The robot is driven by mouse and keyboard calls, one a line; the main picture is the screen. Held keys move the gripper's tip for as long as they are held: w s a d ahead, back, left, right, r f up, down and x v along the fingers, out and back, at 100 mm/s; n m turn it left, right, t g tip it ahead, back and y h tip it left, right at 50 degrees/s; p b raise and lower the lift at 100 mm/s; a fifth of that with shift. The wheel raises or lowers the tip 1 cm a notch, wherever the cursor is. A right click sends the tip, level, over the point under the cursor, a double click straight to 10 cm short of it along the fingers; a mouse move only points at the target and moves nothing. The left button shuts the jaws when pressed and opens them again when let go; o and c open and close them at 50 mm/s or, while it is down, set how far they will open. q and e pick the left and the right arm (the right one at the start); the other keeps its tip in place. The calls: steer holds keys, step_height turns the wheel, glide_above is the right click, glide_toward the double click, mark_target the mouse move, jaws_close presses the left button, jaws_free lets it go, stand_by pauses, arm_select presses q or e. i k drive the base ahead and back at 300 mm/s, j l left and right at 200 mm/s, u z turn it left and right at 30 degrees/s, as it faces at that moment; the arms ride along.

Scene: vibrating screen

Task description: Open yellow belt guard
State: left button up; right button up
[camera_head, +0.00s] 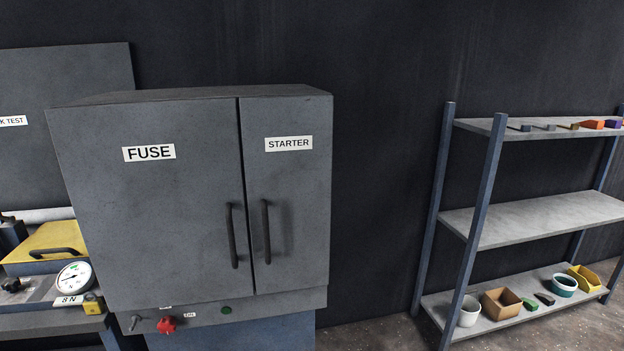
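A yellow cover with a dark bar handle (45,246), which looks like the belt guard, lies at the left edge of the view. It appears shut, with its handle on top. Its right end is hidden behind the grey cabinet, and its left end is close to the picture's edge. Neither of my grippers shows in the head view.
A grey cabinet (185,215) with closed FUSE and STARTER doors stands in the middle. A red knob (166,325) sits below it. A dial gauge (74,276) and a yellow padlock (91,304) are beside the guard. A shelf rack (540,218) stands right.

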mark_target(60, 239)
steer(key=k+j, duration=0.2)
steer(key=j, duration=0.5)
steer(key=k+j+z, duration=0.15)
steer(key=j, duration=0.55)
steer(key=k+j, duration=0.2)
steer(key=j, duration=0.45)
steer(key=k+j+z, duration=0.15)
steer(key=j, duration=0.5)
steer(key=k+j, duration=0.35)
steer(key=j, duration=0.3)
steer(key=k+j+z, duration=0.1)
steer(key=k+j, duration=0.15)
steer(key=j, duration=0.4)
steer(key=k+j+z, duration=0.1)
steer(key=k+j, duration=0.15)
steer(key=j, duration=0.4)
steer(key=k+j, duration=0.3)
steer(key=j, duration=0.3)
steer(key=i, duration=0.35)
steer(key=j+z, duration=0.05)
